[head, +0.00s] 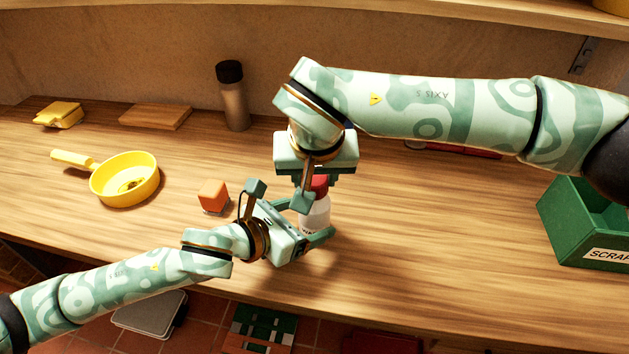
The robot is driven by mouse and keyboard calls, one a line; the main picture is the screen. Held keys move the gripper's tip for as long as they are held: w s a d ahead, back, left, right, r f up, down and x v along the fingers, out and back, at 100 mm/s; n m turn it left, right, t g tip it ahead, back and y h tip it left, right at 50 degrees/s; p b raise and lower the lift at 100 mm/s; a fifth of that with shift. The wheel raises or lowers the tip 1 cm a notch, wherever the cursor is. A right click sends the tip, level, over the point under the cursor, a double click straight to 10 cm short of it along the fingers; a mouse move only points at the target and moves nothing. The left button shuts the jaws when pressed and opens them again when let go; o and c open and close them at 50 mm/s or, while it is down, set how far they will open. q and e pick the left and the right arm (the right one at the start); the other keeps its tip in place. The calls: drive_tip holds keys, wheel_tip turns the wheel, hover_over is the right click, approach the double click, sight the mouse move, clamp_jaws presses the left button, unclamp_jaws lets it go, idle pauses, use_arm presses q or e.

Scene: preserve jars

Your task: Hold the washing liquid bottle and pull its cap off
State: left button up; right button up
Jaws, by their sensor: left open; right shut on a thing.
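The washing liquid bottle (314,215) is white with a red cap (320,184) and stands upright on the wooden counter. My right gripper (312,190) comes down from above and is shut on the red cap, which it partly hides. My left gripper (314,222) is low at the bottle, with its open fingers to either side of the white body. I cannot tell whether those fingers touch the bottle.
An orange block (213,195) stands left of the grippers. A yellow pan (126,180), a wooden board (156,116), a yellow object (59,114) and a dark-capped grey bottle (233,97) are farther left and back. A green scrap bin (582,225) is at right. The front right counter is clear.

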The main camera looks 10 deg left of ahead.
use_arm(q)
drive_tip(key=shift+x, duration=1.45)
drive_tip(key=c, duration=1.4)
drive_tip(key=o, duration=1.4)
drive_tip(key=shift+s+a, duration=0.1)
